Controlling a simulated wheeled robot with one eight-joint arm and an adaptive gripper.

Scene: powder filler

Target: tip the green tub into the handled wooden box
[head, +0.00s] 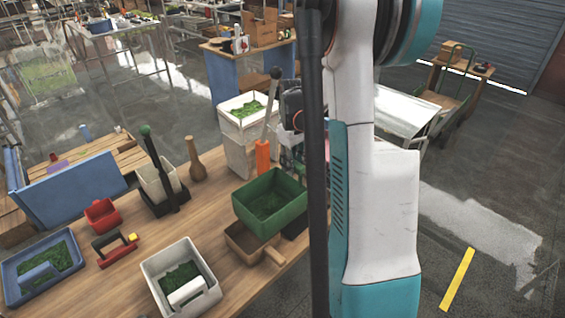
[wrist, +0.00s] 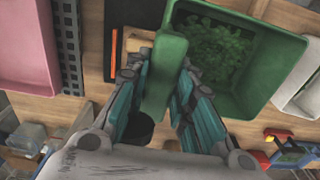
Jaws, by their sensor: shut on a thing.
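The green tub (head: 291,207) holds green granules and hangs over the table, roughly level or only slightly tilted. In the wrist view, my gripper (wrist: 162,72) is shut on the green handle part at the side of the tub (wrist: 262,100). The handled wooden box (head: 238,238) stands on the table just below and in front of the tub in the head view, partly covered by it; its handle points right. The box's visible inside looks empty. In the head view my arm hides the gripper's fingers.
A white bin (head: 150,272) with granules and a scoop stands front left of the box. A blue tray (head: 17,293), red scoop-like items, a wooden pestle (head: 196,165) and a bin with a green-knobbed lever stand farther left. A white granule bin (head: 228,120) stands behind.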

